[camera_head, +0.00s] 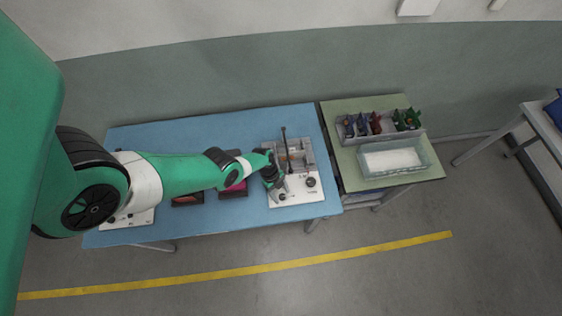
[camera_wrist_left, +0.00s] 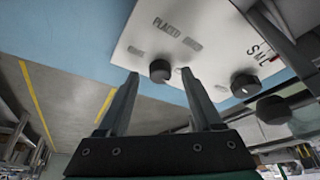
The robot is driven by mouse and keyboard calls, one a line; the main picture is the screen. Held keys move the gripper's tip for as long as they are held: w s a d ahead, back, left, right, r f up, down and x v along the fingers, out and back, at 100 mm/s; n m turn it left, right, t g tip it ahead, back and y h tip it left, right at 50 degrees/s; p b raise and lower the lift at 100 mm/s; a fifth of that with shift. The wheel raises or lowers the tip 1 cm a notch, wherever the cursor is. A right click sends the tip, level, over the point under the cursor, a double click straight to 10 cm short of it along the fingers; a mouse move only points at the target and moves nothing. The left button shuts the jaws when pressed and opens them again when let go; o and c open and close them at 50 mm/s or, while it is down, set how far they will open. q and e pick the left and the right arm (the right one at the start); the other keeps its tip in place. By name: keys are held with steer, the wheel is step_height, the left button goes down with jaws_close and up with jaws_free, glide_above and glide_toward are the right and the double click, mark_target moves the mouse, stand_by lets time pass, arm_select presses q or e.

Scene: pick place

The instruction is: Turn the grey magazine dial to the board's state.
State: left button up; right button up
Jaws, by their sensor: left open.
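My left gripper (camera_head: 277,188) is over the white panel (camera_head: 296,199) at the right end of the blue table. In the left wrist view its fingers (camera_wrist_left: 160,76) are apart, with a dark round dial (camera_wrist_left: 160,70) between the tips in the picture. A second dark dial (camera_wrist_left: 244,86) sits by the letters S, M, L, outside the fingers. It also shows in the head view (camera_head: 311,182). A grey magazine-like fixture (camera_head: 298,155) stands behind the panel, partly hidden by my arm. The pointer settings are too small to read.
Dark red trays (camera_head: 234,190) lie under my arm on the blue table (camera_head: 150,135). On the green table (camera_head: 345,160) are a grey bin of coloured parts (camera_head: 380,127) and a clear tray with white contents (camera_head: 393,160). A gap separates the tables.

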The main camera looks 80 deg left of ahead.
arm_select(q)
steer(key=p+v, duration=0.9)
steer(key=v, duration=0.2)
steer(key=shift+r, duration=0.2)
